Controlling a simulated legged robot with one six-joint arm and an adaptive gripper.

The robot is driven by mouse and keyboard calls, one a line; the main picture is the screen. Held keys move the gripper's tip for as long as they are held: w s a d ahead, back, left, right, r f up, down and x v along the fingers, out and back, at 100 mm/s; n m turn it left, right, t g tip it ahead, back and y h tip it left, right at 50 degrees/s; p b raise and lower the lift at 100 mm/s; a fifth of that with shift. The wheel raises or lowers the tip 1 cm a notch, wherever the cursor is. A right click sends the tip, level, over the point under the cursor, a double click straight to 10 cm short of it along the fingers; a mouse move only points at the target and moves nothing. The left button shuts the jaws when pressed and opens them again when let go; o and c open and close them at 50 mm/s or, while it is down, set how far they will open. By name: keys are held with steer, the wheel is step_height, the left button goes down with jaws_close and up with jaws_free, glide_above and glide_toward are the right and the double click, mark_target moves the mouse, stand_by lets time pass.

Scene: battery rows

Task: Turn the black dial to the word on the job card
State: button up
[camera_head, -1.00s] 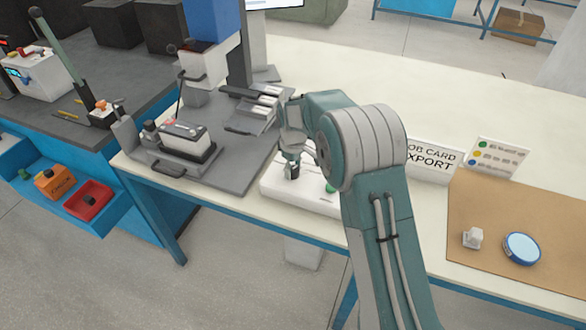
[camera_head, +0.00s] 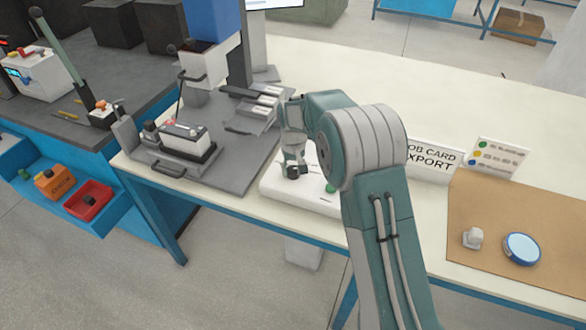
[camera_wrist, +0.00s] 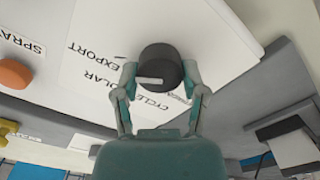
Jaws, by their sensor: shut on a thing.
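The black dial (camera_wrist: 160,68) stands on a white panel (camera_wrist: 215,25). In the wrist view my gripper (camera_wrist: 158,80) has one finger on each side of it and is shut on it. The dial's white mark points left, roughly toward the printed words EXPORT (camera_wrist: 93,64) and one ending in OLAR; I cannot tell exactly which. CYCLE (camera_wrist: 154,102) is printed near the dial, and another label is partly hidden by the right finger. In the head view my gripper (camera_head: 291,168) is over the white panel (camera_head: 270,188). The job card (camera_head: 432,160) reads EXPORT, its left edge hidden by my arm.
A green button (camera_head: 330,187) is right of the dial on the panel. A press fixture with a battery (camera_head: 184,138) stands to the left. A brown mat (camera_head: 500,215) with a blue-topped round thing (camera_head: 521,248) lies right. An orange knob (camera_wrist: 14,73) sits near the word SPRAY.

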mark_target(292, 168)
steer(key=shift+f+m, duration=0.2)
steer(key=shift+m, duration=0.1)
steer(key=o, duration=1.1)
steer(key=shift+o, duration=0.2)
steer(key=shift+r, duration=0.1)
step_height(292, 168, up, 12)
steer(key=shift+a, duration=0.1)
